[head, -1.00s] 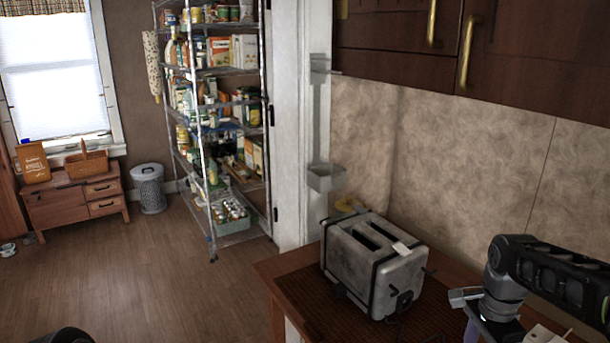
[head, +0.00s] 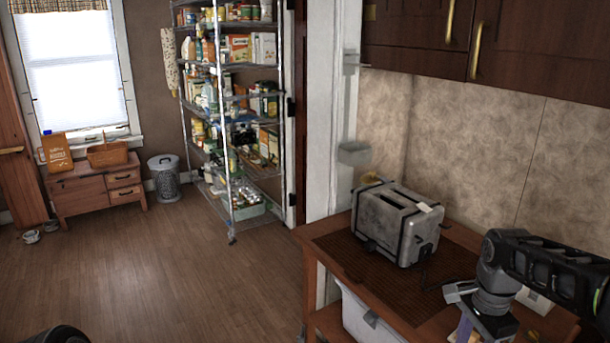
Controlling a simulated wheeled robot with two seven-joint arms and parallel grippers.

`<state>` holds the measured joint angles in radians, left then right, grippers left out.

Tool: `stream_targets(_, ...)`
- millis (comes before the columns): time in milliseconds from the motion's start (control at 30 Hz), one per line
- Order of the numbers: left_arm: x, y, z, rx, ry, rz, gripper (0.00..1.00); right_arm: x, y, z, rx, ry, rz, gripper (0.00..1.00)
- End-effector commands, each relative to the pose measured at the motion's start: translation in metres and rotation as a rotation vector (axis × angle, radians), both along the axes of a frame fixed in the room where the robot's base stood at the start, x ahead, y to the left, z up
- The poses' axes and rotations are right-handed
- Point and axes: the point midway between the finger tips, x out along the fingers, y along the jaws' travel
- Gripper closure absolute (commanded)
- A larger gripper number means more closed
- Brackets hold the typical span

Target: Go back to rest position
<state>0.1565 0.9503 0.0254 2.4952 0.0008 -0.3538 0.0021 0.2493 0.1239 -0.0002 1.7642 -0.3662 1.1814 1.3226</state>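My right arm (head: 545,268) comes in from the right edge and bends down in front of the wooden counter. My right gripper (head: 488,325) is at the lower end of that arm, cut by the bottom edge. Its fingertips are not clearly visible, so I cannot tell whether it is open or holds anything. A small part of a dark rounded shape shows at the bottom left. My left gripper is not in view.
A toaster (head: 394,228) stands on the wooden counter (head: 449,262), left of my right arm. A white bin (head: 360,318) sits below. A wire shelf rack (head: 229,195), grey bin (head: 165,183) and wooden cabinet (head: 81,193) stand farther back. The floor (head: 190,275) between is clear.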

Motion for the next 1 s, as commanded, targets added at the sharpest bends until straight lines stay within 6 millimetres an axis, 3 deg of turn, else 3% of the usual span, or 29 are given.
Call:
stream_targets(333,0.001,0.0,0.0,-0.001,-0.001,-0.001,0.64,0.047,0.009,-0.006,-0.017,-0.203,0.266,0.52)
stream_targets(467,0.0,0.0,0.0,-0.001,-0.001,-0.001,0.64,0.067,0.025,-0.024,-0.024,-0.294,0.412,0.52)
stream_targets(567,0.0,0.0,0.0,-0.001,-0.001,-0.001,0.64,0.081,0.047,-0.052,-0.024,-0.358,0.546,0.52)
stream_targets(667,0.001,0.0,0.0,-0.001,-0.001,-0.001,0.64,0.089,0.08,-0.093,-0.022,-0.421,0.702,0.52)
stream_targets(767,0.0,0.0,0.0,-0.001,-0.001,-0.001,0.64,0.082,0.125,-0.149,-0.017,-0.475,0.873,0.52)
stream_targets(867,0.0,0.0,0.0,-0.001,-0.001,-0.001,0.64,0.051,0.175,-0.211,-0.004,-0.502,1.029,0.52)
stream_targets(1000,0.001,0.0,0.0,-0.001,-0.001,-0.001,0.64,-0.02,0.231,-0.279,0.039,-0.475,1.18,0.52)
